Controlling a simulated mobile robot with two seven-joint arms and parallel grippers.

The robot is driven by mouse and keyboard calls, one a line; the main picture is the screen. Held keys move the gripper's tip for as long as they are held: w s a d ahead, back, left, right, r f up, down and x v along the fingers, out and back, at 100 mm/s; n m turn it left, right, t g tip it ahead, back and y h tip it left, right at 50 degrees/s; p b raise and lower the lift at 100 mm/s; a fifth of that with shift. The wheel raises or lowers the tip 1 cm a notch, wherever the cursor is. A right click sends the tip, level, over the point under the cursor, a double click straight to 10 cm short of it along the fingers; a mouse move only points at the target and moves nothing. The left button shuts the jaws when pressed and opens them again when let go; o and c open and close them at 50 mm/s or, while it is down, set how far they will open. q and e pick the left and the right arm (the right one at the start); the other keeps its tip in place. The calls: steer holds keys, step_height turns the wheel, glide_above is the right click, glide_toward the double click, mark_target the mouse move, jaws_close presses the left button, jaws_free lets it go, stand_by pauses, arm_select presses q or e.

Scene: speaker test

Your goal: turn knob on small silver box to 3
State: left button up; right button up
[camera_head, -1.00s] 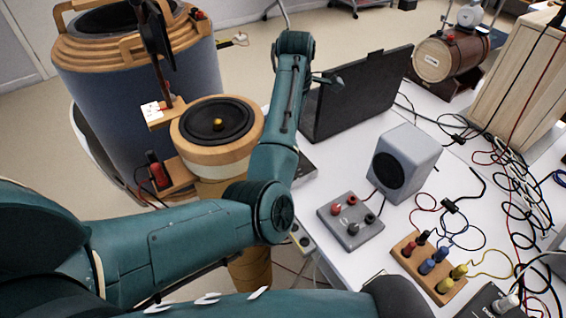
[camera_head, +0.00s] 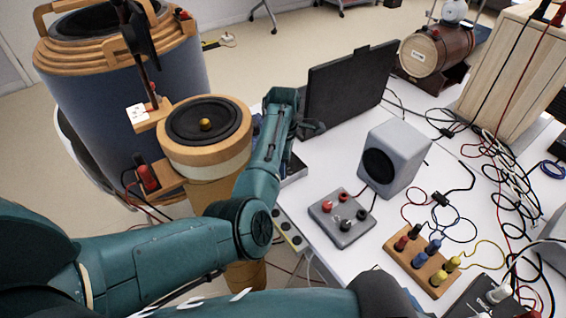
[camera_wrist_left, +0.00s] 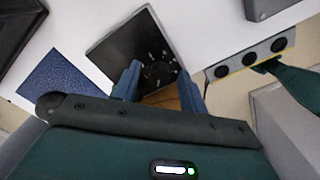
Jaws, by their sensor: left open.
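The small silver box (camera_wrist_left: 118,46) has a dark, shiny top face in the left wrist view. Its round black knob (camera_wrist_left: 160,71), ringed by pale marks, lies between my fingers; I cannot read the marks or the pointer. In the head view only an edge of the box (camera_head: 295,171) shows past my forearm. My left gripper (camera_wrist_left: 159,78) is open, with one blue finger on each side of the knob. I cannot tell whether the fingers touch it. In the head view the fingers are hidden by my left arm. My right gripper is not in view.
A dark laptop (camera_head: 345,92) stands behind the box. A grey terminal box (camera_head: 342,228), a grey speaker (camera_head: 413,160) and a wooden plug block (camera_head: 418,262) are to the right. A wooden-rimmed round speaker (camera_head: 233,150) is left of my arm. Cables clutter the right side.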

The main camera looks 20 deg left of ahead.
arm_select(q)
jaws_close()
stand_by(0.5)
